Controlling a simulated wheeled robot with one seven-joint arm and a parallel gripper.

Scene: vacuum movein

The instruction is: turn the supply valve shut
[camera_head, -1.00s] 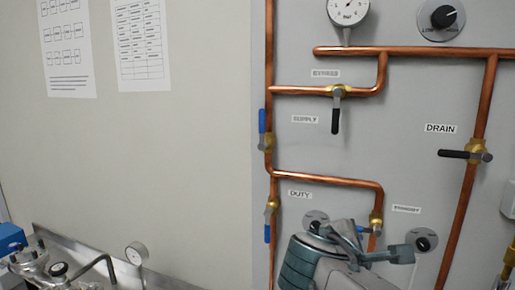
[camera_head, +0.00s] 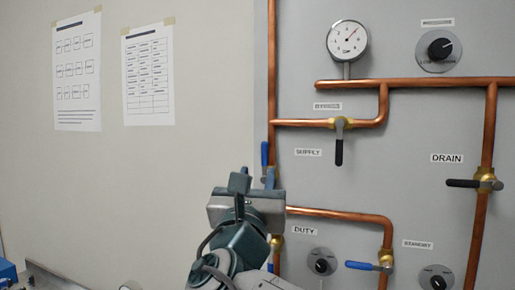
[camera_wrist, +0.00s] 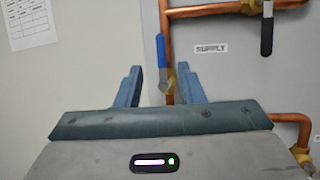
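The supply valve has a blue lever (camera_head: 265,154) standing upright along the left vertical copper pipe, left of the SUPPLY label (camera_head: 308,152). In the wrist view its blue lever (camera_wrist: 161,49) points up, parallel to the pipe, above the brass body (camera_wrist: 170,80). My gripper (camera_head: 255,181) is just below the lever in the head view and hides the lower part of the valve. In the wrist view my gripper (camera_wrist: 159,75) is open and empty. The valve body shows between its two fingers, with the lever above; I see no contact.
A blue-levered valve (camera_head: 368,266) sits at the lower right with its lever level. Black-levered valves are at the service line (camera_head: 339,145) and the drain (camera_head: 478,184). A gauge (camera_head: 348,41) and knobs are on the panel. The wall left of the panel is clear below two papers.

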